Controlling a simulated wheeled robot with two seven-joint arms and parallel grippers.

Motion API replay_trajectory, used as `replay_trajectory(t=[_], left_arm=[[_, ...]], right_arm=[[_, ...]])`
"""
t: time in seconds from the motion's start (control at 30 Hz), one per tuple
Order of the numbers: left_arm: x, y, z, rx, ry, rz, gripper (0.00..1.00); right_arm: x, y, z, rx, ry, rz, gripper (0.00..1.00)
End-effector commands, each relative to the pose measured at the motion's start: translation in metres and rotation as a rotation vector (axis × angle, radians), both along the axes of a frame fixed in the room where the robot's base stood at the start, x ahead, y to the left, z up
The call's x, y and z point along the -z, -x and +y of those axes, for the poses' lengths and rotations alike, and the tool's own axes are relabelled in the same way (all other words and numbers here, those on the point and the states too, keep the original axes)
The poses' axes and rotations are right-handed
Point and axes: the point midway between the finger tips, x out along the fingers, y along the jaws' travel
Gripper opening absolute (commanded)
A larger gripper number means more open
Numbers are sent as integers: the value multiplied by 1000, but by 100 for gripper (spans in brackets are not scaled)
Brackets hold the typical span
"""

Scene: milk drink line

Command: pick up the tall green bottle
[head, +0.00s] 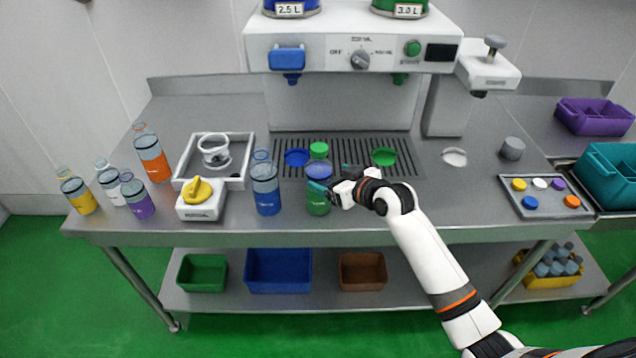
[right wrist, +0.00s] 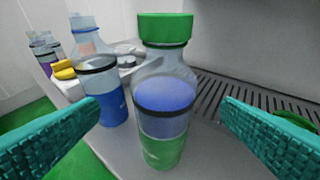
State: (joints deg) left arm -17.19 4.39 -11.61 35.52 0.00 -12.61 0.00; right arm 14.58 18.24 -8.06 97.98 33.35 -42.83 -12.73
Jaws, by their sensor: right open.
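The tall green bottle (head: 317,207) stands upright near the front of the steel table, with a green cap and a see-through upper part. In the right wrist view the bottle (right wrist: 163,152) is in the middle, ahead of my fingers. My right gripper (head: 331,181) is open, and its two teal fingers show to the left and right of the bottle with a gap on each side. In the head view the gripper covers part of the bottle. I cannot tell how deep the bottle is between the fingers. My left gripper is not in view.
A blue bottle (head: 267,196) stands close on the left of the green one. A yellow-knobbed white unit (head: 199,212) and several other bottles are further left. Behind lies a drain grate (head: 344,143) under the dispenser (head: 352,51). The table right of my gripper is clear up to a tray of caps (head: 545,210).

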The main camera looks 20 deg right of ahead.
Motion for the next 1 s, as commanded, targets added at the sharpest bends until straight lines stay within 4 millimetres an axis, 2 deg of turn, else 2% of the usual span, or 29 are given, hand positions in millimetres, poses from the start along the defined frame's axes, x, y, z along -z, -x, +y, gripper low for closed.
replay_trajectory(t=[0.1, 0.27, 0.6, 0.93, 0.97, 1.0], left_arm=[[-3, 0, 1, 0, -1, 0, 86], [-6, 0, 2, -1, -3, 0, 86], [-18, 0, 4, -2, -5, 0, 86], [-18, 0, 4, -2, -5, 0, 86], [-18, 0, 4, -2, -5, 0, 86], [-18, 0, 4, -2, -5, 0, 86]], right_arm=[[4, -11, 4, 0, -1, 1, 87], [6, -19, 6, 1, 1, 0, 87], [19, -56, 16, 1, 0, 1, 87], [23, -62, 18, 1, 2, 0, 87], [23, -62, 18, 1, 2, 0, 86], [23, -62, 18, 1, 2, 0, 79]])
